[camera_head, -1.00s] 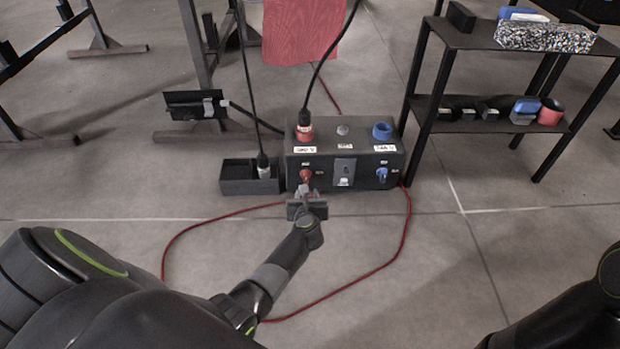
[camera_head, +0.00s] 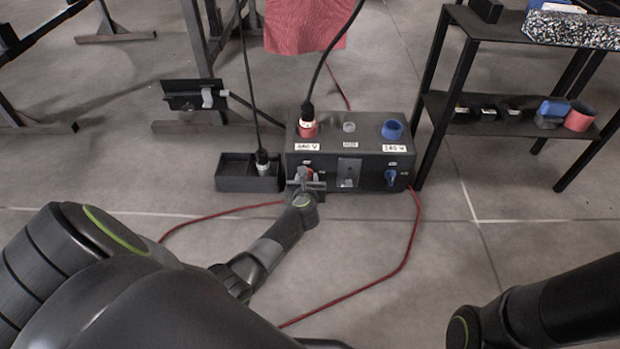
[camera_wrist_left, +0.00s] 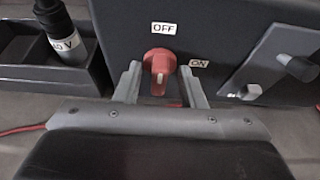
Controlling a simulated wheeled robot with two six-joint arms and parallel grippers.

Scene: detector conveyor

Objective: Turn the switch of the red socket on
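The dark socket box (camera_head: 375,160) stands on the floor, with a red socket (camera_head: 307,128) on top at its left and a black plug and cable in it. The red rotary switch (camera_wrist_left: 158,70) is on the front face, between an OFF label (camera_wrist_left: 164,28) above and an ON label (camera_wrist_left: 199,63) to its right. Its handle points roughly up and down. My left gripper (camera_wrist_left: 160,84) is open, one finger on each side of the switch, with gaps visible. In the head view the left gripper (camera_head: 305,180) mostly hides the switch. My right gripper is not visible.
A black tray (camera_head: 232,184) with a second plug (camera_head: 262,160) stands left of the box. A blue socket (camera_head: 392,130) and blue switch (camera_head: 391,177) are on the box's right side. A black shelf (camera_head: 480,125) stands right. A red cable (camera_head: 370,290) lies on the floor.

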